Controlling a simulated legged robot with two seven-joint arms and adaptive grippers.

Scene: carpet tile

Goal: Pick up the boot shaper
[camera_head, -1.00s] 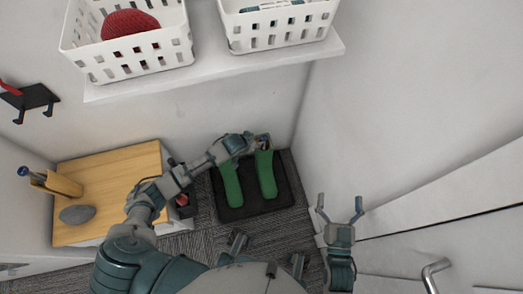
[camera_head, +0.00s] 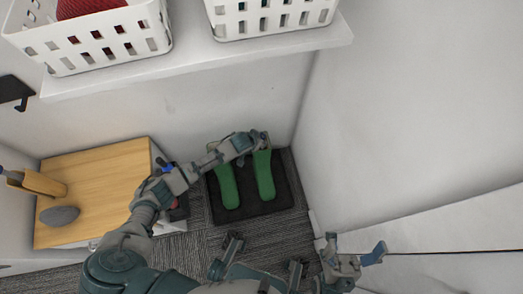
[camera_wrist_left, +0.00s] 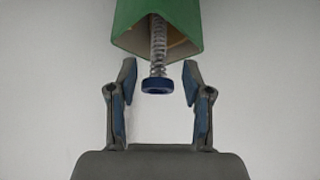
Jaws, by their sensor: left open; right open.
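Two green boots stand on a black tray (camera_head: 212,205) on the floor, a left boot (camera_head: 229,188) and a right boot (camera_head: 264,175). My left gripper (camera_head: 262,138) is at the top of the right boot. In the left wrist view, the boot shaper (camera_wrist_left: 158,52) shows as a metal spring with a blue knob, coming out of the green boot shaft (camera_wrist_left: 155,15). The open left fingers (camera_wrist_left: 160,82) stand on both sides of the knob, with gaps on each side. The rest of the shaper is hidden inside the boot. My right gripper (camera_head: 355,246) is open and empty near the right wall.
A wooden-topped cabinet (camera_head: 100,180) with a grey stone (camera_head: 60,215) stands at the left. A white shelf (camera_head: 200,70) with two white baskets (camera_head: 100,40) hangs above. The white wall (camera_head: 400,130) is close on the right. Striped carpet (camera_head: 265,230) lies in front of the tray.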

